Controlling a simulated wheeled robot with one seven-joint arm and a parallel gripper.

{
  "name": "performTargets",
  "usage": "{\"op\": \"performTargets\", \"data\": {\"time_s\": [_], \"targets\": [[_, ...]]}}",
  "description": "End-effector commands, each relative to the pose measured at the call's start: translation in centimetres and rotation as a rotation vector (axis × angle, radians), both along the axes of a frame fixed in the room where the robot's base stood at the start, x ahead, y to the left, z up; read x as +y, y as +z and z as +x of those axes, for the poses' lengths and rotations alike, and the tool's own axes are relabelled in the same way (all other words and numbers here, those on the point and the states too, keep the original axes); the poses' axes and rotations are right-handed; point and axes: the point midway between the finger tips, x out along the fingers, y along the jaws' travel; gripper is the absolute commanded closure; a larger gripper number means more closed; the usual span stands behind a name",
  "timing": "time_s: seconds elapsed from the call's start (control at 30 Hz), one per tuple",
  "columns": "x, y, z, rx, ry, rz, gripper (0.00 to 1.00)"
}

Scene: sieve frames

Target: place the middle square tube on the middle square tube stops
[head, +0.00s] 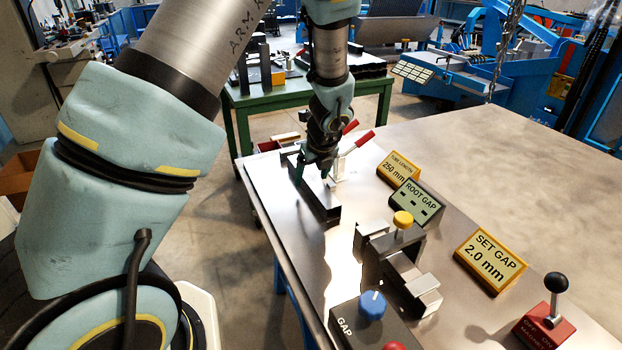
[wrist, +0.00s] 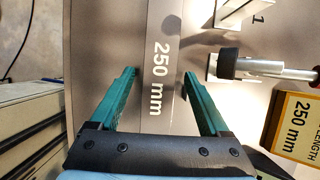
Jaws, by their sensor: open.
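A grey square tube (head: 318,199) lies on the metal table near its left edge. In the wrist view the tube (wrist: 160,120) runs between my fingers, with "250 mm" printed along its upper face. My gripper (head: 322,172) is over the tube; its green fingers are open on either side in the wrist view (wrist: 160,74). I see no clear grip on the tube, and cannot tell how low the fingertips reach. Metal blocks (head: 412,278) stand nearer on the table; I cannot tell which are the middle square tube stops.
A red-handled clamp (head: 363,139) stands just right of my gripper. A yellow knob (head: 403,219), set gap sign (head: 490,259), gap box (head: 372,322) and red lever box (head: 542,331) stand nearer.

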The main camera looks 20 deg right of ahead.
Motion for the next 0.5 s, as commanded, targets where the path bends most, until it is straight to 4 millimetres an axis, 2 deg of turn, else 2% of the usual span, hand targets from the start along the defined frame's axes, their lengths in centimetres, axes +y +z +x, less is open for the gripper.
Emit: {"op": "performTargets", "data": {"time_s": [0.3,0.5], "targets": [[-0.2,6.1,-2.5,-0.002,-0.001,-0.005,0.20],[-0.3,8.8,-3.6,-0.001,0.001,-0.001,0.20]]}}
